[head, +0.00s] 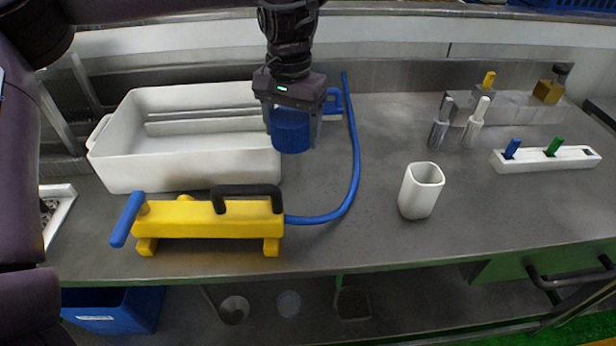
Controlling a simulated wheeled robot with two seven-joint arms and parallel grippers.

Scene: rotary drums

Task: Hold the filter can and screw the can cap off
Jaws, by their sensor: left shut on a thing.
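My left gripper (291,125) points down at the right end of the white tub. Its two fingers are shut on a blue ribbed cylinder (291,137), one finger on each side. The cylinder looks like the filter can or its cap; I cannot tell which, or where one part meets the other. Its top is partly hidden by the gripper. I cannot tell if its base touches the bench. My right gripper is not in view.
A white tub (115,165) stands at the left. In front is a yellow tool (180,220) with a blue hose (354,170). A white cup (420,192) stands right of centre. A white rack (535,160) and metal fittings (438,135) are farther right. The bench's front right is clear.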

